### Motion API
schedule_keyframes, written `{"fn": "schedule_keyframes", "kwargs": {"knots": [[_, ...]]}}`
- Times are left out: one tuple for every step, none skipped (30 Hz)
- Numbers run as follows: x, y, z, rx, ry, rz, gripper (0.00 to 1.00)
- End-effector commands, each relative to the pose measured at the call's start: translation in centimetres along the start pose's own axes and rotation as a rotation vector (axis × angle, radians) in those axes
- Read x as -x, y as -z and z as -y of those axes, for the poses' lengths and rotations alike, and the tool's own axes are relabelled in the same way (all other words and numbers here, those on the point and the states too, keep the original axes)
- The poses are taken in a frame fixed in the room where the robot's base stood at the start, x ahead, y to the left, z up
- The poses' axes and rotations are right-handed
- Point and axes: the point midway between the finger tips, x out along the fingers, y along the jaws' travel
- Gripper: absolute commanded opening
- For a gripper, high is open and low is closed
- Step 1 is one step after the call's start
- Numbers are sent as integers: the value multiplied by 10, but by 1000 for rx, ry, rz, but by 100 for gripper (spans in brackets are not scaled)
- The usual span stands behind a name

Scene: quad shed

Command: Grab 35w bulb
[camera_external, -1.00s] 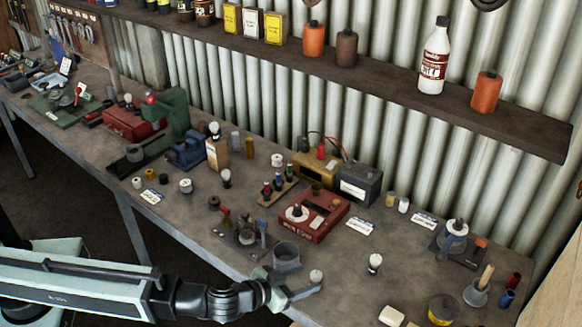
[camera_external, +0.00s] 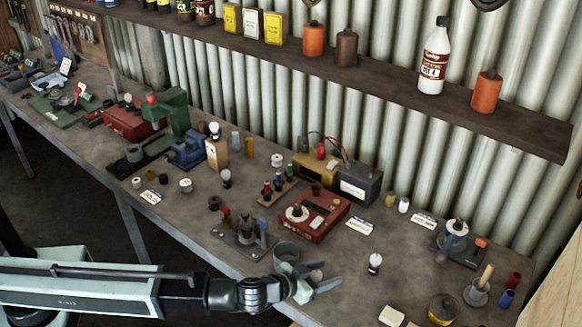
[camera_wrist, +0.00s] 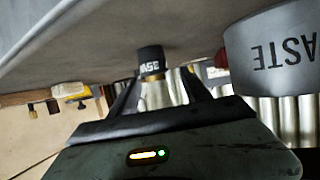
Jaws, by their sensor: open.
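The 35w bulb (camera_wrist: 165,92) has a black collar with an upside-down "35W" label and a pale glass and brass-coloured part. In the wrist view it stands between my gripper's two fingers (camera_wrist: 162,95), with no clear contact visible. In the external view my gripper (camera_external: 318,279) is open at the bench's front edge, its fingers on either side of the bulb's pale top (camera_external: 315,275). The bulb's lower part is hidden there by the gripper.
A grey waste tin (camera_external: 286,252) stands close beside my gripper; it also shows large in the wrist view (camera_wrist: 265,55). Another bulb (camera_external: 375,261) stands to the right. A red tester (camera_external: 318,222) and a small fixture (camera_external: 238,240) are behind. Bench surface right of the gripper is mostly clear.

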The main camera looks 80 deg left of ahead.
Motion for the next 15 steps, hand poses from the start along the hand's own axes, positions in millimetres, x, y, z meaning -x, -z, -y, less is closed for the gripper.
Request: {"fn": "schedule_keyframes", "kwargs": {"knots": [[1,0,0,0,0,0,56],[1,0,0,0,0,0,56],[1,0,0,0,0,0,53],[1,0,0,0,0,0,45],[1,0,0,0,0,0,37],[1,0,0,0,0,0,25],[1,0,0,0,0,0,17],[1,0,0,0,0,0,9],[1,0,0,0,0,0,0],[1,0,0,0,0,0,0],[1,0,0,0,0,0,0],[1,0,0,0,0,0,0],[1,0,0,0,0,0,0],[1,0,0,0,0,0,0],[1,0,0,0,0,0,0]]}}
